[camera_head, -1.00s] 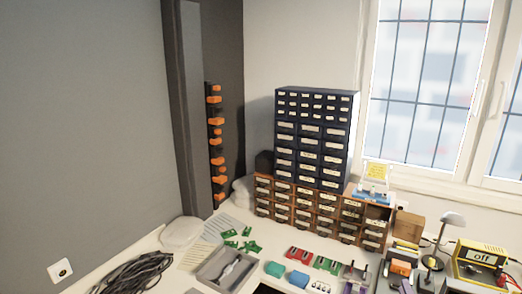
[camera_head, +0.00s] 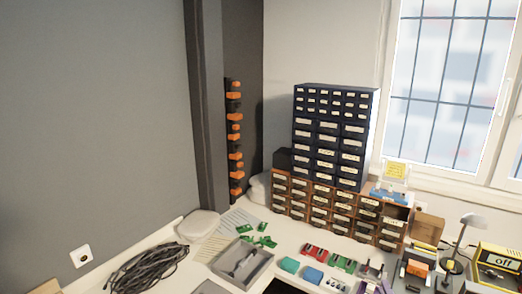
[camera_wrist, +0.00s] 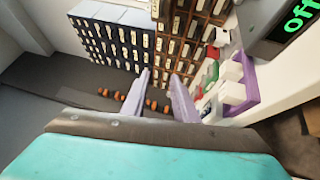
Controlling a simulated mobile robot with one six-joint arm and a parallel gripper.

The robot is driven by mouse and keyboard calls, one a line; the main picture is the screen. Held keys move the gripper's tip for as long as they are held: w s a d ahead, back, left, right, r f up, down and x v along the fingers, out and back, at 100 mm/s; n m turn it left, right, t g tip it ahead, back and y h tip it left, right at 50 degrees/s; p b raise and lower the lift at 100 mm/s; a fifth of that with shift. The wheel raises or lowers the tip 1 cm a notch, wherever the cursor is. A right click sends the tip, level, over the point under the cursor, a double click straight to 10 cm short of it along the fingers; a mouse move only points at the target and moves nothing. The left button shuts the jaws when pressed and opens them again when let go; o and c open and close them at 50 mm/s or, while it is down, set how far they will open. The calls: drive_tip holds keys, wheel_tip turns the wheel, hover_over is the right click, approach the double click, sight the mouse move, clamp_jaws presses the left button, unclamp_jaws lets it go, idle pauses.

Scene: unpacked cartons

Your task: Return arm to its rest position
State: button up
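My gripper (camera_wrist: 160,75) shows in the wrist view as two pale lilac fingers. They stand apart with a gap between them, and I see nothing held in it. Past the fingertips, farther off, are the drawer cabinets and the row of orange items. The arm and gripper cannot be made out in the head view, so the arm's pose is not shown there.
A grey wall (camera_head: 90,120) stands at left.

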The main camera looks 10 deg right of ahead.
drive_tip(key=w+a+f+g+y+b, duration=0.1)
drive_tip(key=w+a+f+b, duration=0.15)
drive_tip(key=a+f, duration=0.5)
drive_tip(key=w+a+f+g+y+b, duration=0.1)
drive_tip(key=w+a+f, duration=0.35)
drive_tip(key=a, duration=0.55)
drive_tip(key=s+a+f+m+g+b, duration=0.1)
drive_tip(key=s+a+f+m+g, duration=0.2)
drive_tip(key=f, duration=0.6)
drive_tip(key=s+a+f+m+g+b, duration=0.1)
drive_tip(key=a+f+m+g, duration=0.25)
drive_tip(key=a+f, duration=0.45)
drive_tip(key=s+a+f+m+g+h+b, duration=0.15)
drive_tip(key=s+f+m+g, duration=0.25)
drive_tip(key=s+f+g, duration=0.7)
drive_tip(key=s+a+m+g+y, duration=0.1)
drive_tip(key=s+a+m+g, duration=0.2)
drive_tip(key=s, duration=1.9)
drive_tip(key=m+g, duration=0.3)
drive_tip(key=m, duration=0.1)
drive_tip(key=shift+f, duration=0.4)
